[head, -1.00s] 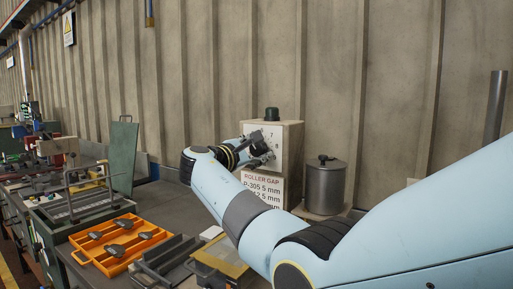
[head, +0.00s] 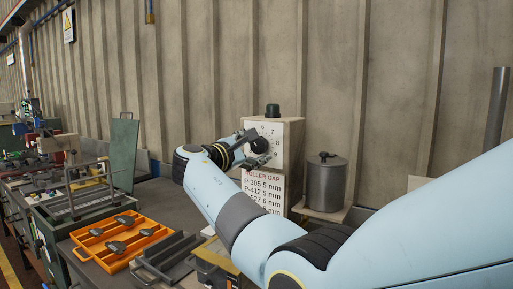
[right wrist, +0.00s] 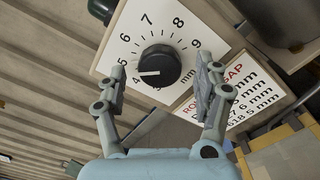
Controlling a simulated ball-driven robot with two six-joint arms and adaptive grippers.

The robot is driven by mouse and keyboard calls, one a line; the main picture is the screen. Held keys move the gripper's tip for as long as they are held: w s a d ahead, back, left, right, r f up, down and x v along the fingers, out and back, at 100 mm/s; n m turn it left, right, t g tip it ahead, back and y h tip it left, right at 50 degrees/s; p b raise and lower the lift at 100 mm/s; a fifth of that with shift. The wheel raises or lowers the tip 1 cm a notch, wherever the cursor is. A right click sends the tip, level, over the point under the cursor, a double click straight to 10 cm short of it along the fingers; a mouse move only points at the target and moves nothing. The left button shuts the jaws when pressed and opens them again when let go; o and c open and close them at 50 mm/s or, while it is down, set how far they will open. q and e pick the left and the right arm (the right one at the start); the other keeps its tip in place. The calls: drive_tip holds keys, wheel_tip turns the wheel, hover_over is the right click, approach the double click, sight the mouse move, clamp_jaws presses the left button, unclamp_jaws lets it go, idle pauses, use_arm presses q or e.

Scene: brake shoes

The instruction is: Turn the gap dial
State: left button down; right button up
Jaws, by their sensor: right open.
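The gap dial is a black knob (right wrist: 160,66) with a white pointer line, on a white numbered face (right wrist: 185,22). In the right wrist view the pointer is directed at about the 4. In the head view the dial face (head: 276,133) is on the front of a box against the wall, and the arm partly covers it. My right gripper (head: 259,148) is in front of the dial. In the right wrist view its open fingers (right wrist: 160,72) stand either side of the knob, with visible gaps. I cannot tell their depth relative to the knob. My left gripper is not in view.
A roller gap sign (head: 262,190) hangs below the dial. A lidded metal pot (head: 325,185) stands right of the box. On the bench, an orange tray (head: 150,238) holds several dark parts, beside a dark metal fixture (head: 165,262). A corrugated wall is behind.

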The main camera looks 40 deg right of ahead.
drive_tip(key=v, duration=0.5)
drive_tip(key=shift+s+a, duration=0.15)
drive_tip(key=shift+a, duration=0.2)
drive_tip(key=shift+f, duration=0.1)
